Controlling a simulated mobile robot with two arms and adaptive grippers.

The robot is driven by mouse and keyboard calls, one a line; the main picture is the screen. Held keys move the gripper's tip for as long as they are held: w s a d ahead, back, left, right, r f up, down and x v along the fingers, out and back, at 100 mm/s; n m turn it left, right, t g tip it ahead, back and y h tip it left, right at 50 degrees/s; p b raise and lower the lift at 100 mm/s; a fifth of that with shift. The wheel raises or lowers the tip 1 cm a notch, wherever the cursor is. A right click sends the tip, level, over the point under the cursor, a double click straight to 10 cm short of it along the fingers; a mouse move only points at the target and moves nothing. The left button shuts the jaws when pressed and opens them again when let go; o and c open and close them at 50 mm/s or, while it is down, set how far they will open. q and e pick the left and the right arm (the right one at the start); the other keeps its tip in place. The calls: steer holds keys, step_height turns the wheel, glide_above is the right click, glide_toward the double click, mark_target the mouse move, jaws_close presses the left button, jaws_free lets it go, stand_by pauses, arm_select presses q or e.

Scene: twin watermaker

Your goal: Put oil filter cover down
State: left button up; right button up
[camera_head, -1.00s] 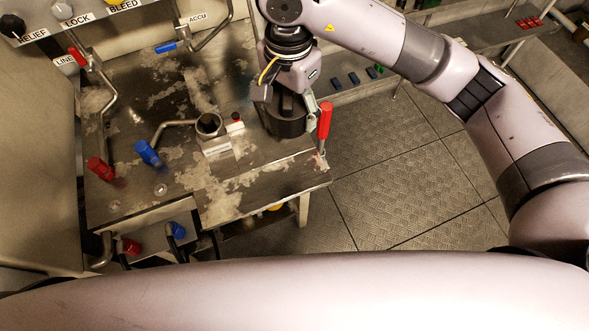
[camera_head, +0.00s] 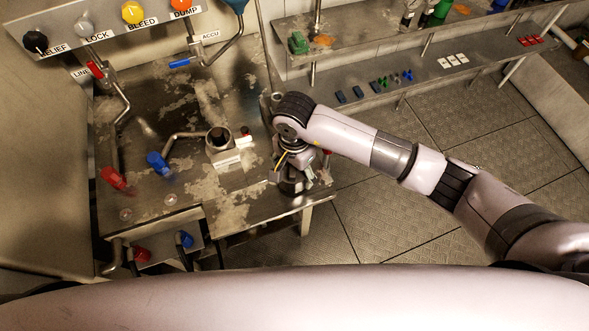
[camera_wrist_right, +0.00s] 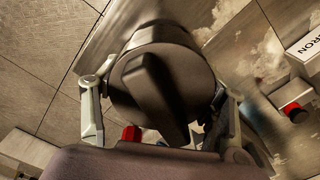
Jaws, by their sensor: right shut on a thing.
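The oil filter cover (camera_wrist_right: 165,75) is a dark round cap with a raised bar across it. It fills the middle of the right wrist view. My right gripper (camera_wrist_right: 160,115) is shut on it, with one finger on each side. In the head view my right gripper (camera_head: 297,178) is over the right front part of the metal worktable (camera_head: 240,215), and the cover (camera_head: 291,187) shows dark below it. I cannot tell whether the cover touches the tabletop. The open filter housing (camera_head: 219,140) stands to the left of the gripper. My left gripper is not in view.
Red (camera_head: 117,180) and blue (camera_head: 159,163) valve handles are on the left of the table. A shelf (camera_head: 430,70) with small parts is behind. The table's front middle is bare.

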steer(key=shift+f, duration=0.65)
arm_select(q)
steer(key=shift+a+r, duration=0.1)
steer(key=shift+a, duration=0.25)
arm_select(e)
steer(key=shift+f, duration=0.2)
steer(key=o, duration=1.4)
steer(key=shift+r, duration=0.15)
